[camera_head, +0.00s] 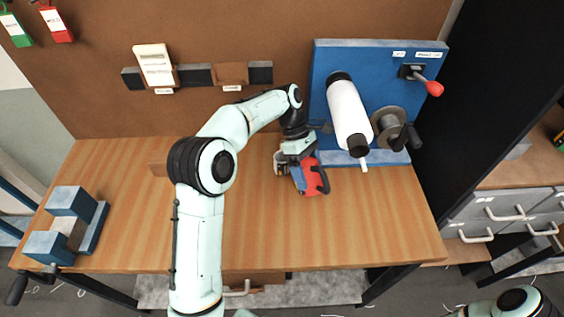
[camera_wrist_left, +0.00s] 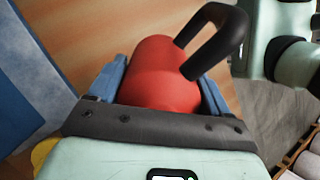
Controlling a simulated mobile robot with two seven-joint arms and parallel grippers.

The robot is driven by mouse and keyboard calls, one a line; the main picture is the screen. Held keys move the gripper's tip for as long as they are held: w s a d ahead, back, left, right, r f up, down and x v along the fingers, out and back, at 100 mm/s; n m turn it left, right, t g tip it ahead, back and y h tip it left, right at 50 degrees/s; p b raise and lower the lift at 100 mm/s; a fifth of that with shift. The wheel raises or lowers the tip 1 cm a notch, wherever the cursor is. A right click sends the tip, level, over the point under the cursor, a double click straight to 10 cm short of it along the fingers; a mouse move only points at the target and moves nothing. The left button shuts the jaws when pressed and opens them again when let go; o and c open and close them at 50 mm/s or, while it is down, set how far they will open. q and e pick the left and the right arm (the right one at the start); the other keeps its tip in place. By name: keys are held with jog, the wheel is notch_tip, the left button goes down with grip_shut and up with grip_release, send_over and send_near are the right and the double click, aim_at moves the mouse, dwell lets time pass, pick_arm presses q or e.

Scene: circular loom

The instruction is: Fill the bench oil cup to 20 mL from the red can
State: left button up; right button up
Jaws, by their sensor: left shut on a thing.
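The red can (camera_head: 315,181) with its black handle is at the back of the bench, just in front of the blue panel. My left gripper (camera_head: 301,176) is shut on it. In the left wrist view the red can (camera_wrist_left: 160,72) sits between the two blue fingers, its black handle pointing up and right. I cannot tell whether the can rests on the bench or is lifted. A small pale and dark shape (camera_head: 280,161) shows beside the gripper; I cannot tell if it is the oil cup. My right gripper is out of view.
A blue panel (camera_head: 322,95) at the back carries a white cylinder (camera_head: 346,108), a spool (camera_head: 388,124) and a red-knobbed lever (camera_head: 432,87). A blue vise (camera_head: 72,201) stands at the bench's left. The wooden bench top (camera_head: 370,225) is clear at front right.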

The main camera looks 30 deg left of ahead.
pick_arm(q)
jog(key=f+t+y+b, duration=0.1)
jog(key=f, duration=0.1)
jog(key=f+y+b, duration=0.2)
jog(key=a+f+t+y+b, duration=0.1)
jog(key=f+b, duration=0.1)
jog(key=f, duration=0.1)
jog(key=shift+f+t+y, duration=0.1)
jog(key=shift+t+y, duration=0.2)
jog(key=shift+y, duration=0.1)
jog(key=shift+s, duration=0.15)
jog(key=shift+s+r, duration=0.1)
jog(key=shift+r, duration=0.15)
jog(key=s+r, duration=0.1)
jog(key=s+d+r, duration=0.1)
jog(key=r, duration=0.1)
jog(key=s+d+r, duration=0.1)
jog(key=r, duration=0.1)
jog(key=shift+s+d, duration=0.15)
jog(key=shift+s, duration=0.25)
jog(key=shift+f, duration=0.1)
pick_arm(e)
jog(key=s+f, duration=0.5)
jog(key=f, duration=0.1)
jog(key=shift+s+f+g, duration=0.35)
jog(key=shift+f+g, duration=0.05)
